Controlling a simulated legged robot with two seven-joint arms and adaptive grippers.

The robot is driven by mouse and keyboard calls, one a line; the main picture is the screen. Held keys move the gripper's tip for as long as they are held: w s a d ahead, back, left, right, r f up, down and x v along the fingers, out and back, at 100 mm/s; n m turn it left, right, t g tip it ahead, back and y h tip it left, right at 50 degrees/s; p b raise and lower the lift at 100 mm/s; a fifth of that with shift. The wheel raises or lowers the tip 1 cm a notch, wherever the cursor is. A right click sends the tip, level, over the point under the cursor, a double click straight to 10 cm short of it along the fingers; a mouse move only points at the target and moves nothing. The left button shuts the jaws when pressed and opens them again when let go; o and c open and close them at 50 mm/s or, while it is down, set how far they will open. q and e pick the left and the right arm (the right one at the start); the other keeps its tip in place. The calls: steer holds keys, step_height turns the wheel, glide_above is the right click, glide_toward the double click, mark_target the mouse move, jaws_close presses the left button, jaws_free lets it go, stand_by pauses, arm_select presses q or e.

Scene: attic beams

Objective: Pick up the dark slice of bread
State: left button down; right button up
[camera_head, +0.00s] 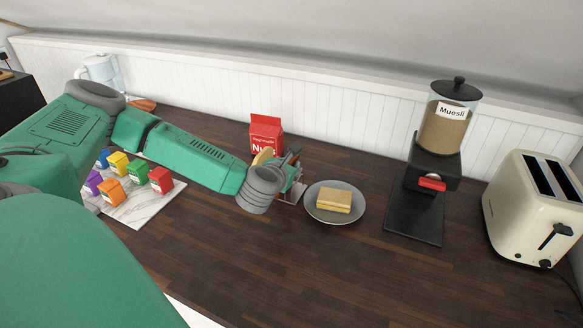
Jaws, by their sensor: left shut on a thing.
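My left arm reaches in from the left. My left gripper (292,172) is at the middle of the counter, between a red packet and a grey plate. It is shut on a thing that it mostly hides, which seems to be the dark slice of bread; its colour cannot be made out. A tan, bread-like piece (262,157) shows just behind the wrist. Pale metal parts (291,194), perhaps a rack, show below the fingers. Light yellowish bread (334,200) lies on the grey plate (313,212) just right of the gripper. My right gripper is not in view.
The red packet (265,128) stands behind the gripper. A muesli dispenser (447,130) and a cream toaster (520,212) stand at the right. Several small coloured boxes (110,190) stand on a marble board (143,210) at the left. The front middle of the dark wooden counter is clear.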

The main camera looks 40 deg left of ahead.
arm_select(q)
steer(key=w+r+p+v, duration=0.1)
steer(key=r+p+v, duration=0.15)
steer(key=v, duration=1.25)
steer(key=shift+n+h, duration=0.6)
steer(key=shift+n, duration=0.3)
steer(key=w+a, duration=0.1)
steer(key=w, duration=0.3)
steer(key=w+a+r+b, duration=0.1)
steer(key=w+a, duration=0.1)
steer(key=w, duration=0.2)
steer(key=w+a+r, duration=0.1)
steer(key=w+a, duration=0.1)
steer(key=w, duration=0.3)
steer(key=shift+r, duration=0.1)
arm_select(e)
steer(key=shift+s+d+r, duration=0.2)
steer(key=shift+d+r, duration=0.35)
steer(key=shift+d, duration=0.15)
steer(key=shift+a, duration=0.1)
